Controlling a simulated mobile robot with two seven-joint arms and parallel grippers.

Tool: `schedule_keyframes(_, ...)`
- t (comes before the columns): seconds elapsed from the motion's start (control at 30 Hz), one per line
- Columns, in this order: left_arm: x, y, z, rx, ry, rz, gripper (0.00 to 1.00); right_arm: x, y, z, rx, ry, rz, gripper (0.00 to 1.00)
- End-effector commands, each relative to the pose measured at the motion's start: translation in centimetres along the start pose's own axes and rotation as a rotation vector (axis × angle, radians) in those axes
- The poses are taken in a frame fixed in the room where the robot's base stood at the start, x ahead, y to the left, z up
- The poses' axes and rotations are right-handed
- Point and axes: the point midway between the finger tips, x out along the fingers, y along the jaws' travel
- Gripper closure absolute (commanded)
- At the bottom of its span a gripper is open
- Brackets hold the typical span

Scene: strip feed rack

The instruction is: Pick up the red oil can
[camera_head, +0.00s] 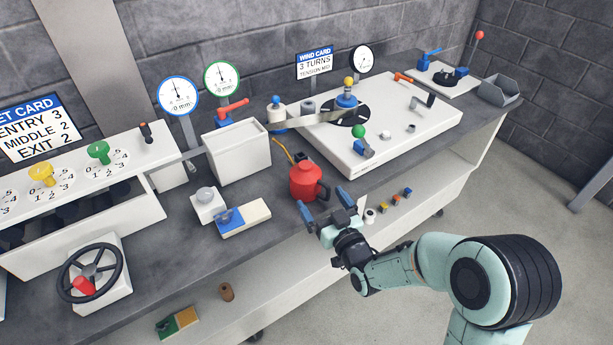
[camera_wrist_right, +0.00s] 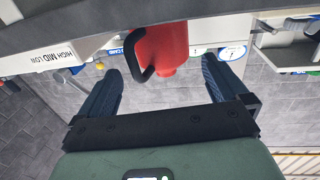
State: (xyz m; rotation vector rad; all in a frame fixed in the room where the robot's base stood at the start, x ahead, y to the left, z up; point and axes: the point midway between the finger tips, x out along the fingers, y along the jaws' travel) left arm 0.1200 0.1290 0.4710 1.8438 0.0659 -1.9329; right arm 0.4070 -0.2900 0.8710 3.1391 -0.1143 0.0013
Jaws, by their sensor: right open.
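The red oil can (camera_head: 304,181) stands upright on the dark bench top near its front edge, with a dark handle on its right side and a thin yellow spout reaching up to the left. My right gripper (camera_head: 325,199) is open and empty, just in front of the can and to its right, its blue fingers pointing toward it. In the right wrist view the can (camera_wrist_right: 163,45) appears upside down, ahead of and between the two open fingers (camera_wrist_right: 168,82), with its black handle toward the left finger. My left gripper is not in view.
A blue-and-white block (camera_head: 243,218) lies left of the can. A white box (camera_head: 238,160) stands behind it to the left, and a large white panel (camera_head: 395,130) with knobs to the right. Small coloured pieces (camera_head: 395,199) sit on a lower shelf beside my wrist.

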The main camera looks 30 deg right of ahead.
Motion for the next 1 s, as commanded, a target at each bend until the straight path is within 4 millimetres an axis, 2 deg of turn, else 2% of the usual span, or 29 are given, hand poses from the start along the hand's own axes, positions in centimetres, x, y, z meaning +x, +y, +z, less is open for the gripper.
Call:
schedule_keyframes(0.1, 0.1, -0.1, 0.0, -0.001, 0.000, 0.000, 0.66, 1.5, 0.1, 0.1, -0.001, 0.000, 0.002, 0.00)
schedule_keyframes(0.27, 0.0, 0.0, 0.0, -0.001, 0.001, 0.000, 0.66, 2.4, 0.0, 0.0, 0.000, -0.001, 0.001, 0.00)
schedule_keyframes(0.6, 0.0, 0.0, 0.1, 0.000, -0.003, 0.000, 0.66, 6.9, -0.3, -0.2, -0.002, 0.000, 0.001, 0.00)
schedule_keyframes(0.87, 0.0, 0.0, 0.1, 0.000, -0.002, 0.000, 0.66, 7.3, -0.3, -0.3, 0.000, 0.000, 0.001, 0.00)
schedule_keyframes(0.9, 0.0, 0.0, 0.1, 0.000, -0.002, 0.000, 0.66, 7.3, -0.3, -0.3, 0.000, 0.000, 0.001, 0.03)
schedule_keyframes(0.97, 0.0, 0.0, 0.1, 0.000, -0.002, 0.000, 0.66, 7.3, -0.3, -0.3, 0.000, 0.000, 0.001, 0.23)
schedule_keyframes(1.0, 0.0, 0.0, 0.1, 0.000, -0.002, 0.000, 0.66, 7.2, -0.3, -0.3, 0.000, 0.000, 0.001, 0.36)
